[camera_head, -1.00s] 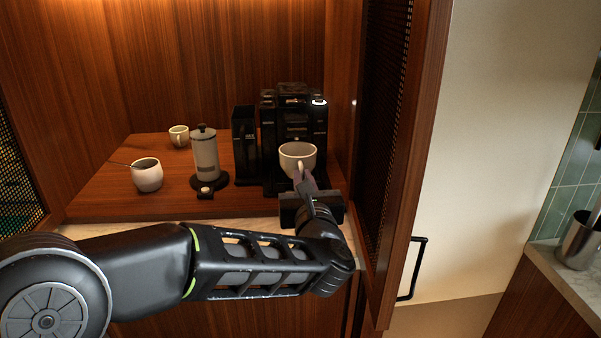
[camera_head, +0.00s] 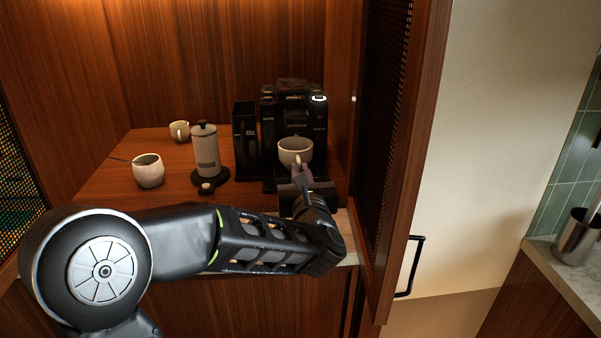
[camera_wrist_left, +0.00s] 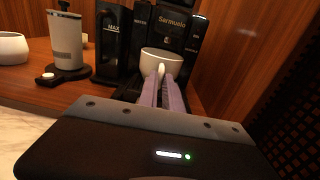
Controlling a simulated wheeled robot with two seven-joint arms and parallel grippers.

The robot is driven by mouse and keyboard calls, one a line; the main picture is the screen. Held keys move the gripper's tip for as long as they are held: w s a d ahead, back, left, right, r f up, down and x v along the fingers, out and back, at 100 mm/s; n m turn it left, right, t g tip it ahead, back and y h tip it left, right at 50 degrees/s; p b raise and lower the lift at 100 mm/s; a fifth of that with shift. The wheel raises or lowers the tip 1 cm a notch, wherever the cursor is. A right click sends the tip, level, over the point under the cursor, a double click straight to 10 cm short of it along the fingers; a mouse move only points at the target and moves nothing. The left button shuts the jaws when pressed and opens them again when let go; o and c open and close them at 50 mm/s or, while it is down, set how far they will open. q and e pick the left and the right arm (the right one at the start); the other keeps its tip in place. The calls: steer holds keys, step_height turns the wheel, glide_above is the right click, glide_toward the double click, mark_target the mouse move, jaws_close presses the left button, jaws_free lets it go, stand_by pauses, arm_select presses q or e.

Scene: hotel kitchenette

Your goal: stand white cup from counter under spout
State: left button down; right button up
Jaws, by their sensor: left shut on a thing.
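The white cup (camera_head: 295,150) is upright at the front of the black coffee machine (camera_head: 293,97), just below its head. In the left wrist view the cup (camera_wrist_left: 160,63) has its handle toward me. My left gripper (camera_head: 301,172) is shut on the cup's handle; its fingers (camera_wrist_left: 163,92) also show in the left wrist view. The spout itself is hard to make out in the dark. I cannot tell whether the cup's base touches the drip tray, as my gripper hides that part. My right gripper is in no view.
A white bowl-like pot (camera_head: 148,171) and another small cup (camera_head: 180,130) are further left. The open cabinet door (camera_head: 410,130) stands close on the right.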

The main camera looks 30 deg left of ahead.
arm_select(q)
steer(key=shift+f, duration=0.15)
steer(key=c, duration=1.5)
jaws_free()
steer(key=shift+d+r+p, duration=0.1)
steer(key=shift+r+p, duration=0.2)
steer(key=b+v, duration=0.2)
steer(key=v, duration=1)
